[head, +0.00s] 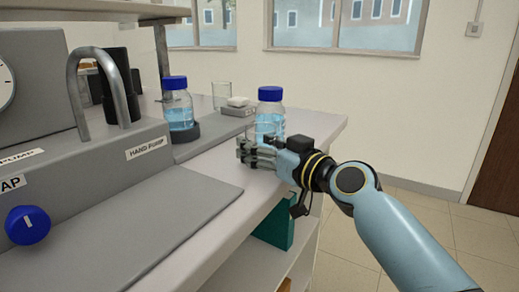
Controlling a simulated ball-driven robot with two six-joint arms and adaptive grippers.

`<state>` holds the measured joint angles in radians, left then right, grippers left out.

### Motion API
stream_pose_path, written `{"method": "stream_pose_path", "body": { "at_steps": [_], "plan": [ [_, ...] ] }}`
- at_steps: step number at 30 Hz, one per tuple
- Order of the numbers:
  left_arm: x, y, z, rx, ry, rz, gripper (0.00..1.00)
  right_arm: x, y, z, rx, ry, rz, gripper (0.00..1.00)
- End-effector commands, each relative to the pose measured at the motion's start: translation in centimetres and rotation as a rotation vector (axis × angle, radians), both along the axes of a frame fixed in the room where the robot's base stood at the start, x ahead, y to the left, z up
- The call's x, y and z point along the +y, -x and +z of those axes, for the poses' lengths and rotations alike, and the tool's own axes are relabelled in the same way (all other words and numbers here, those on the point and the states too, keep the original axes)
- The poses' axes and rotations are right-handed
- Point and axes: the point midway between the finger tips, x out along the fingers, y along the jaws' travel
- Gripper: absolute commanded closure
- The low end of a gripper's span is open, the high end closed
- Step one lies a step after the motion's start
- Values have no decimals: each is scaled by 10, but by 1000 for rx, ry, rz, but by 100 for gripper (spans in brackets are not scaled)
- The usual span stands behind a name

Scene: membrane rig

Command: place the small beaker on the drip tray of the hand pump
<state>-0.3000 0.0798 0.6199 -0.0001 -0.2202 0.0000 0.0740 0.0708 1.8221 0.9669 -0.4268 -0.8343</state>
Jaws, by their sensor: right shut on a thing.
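My right gripper (257,155) reaches in from the right, over the bench's right part. The hand pump's label (147,148) is on the grey housing at the left, with a black cylinder (118,88) and a bent metal pipe above. A flat grey surface (185,215) lies in front of the housing, bare and left of my gripper. I cannot tell for certain whether it is the drip tray. My left gripper is not in view.
Another bottle (177,103) stands in a dark round holder farther left. A second glass beaker (221,95) and a small grey scale (238,107) are at the back. A blue knob (28,225) sticks out at the left.

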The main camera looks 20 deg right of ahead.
Motion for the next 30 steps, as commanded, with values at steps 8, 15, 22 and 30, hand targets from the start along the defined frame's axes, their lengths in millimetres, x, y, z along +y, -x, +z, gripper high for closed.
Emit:
{"method": "stream_pose_path", "body": {
  "at_steps": [8, 15, 22, 30],
  "plan": [
    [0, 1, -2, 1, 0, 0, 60, 0, 0, -1, -1, 0, 0, 77],
    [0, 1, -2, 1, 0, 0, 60, 0, 0, -1, -1, 0, 0, 20],
    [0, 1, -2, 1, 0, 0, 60, 0, 0, -1, -1, 0, 0, 20],
    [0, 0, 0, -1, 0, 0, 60, -8, 22, 0, 2, 4, 0, 20]
  ]
}}
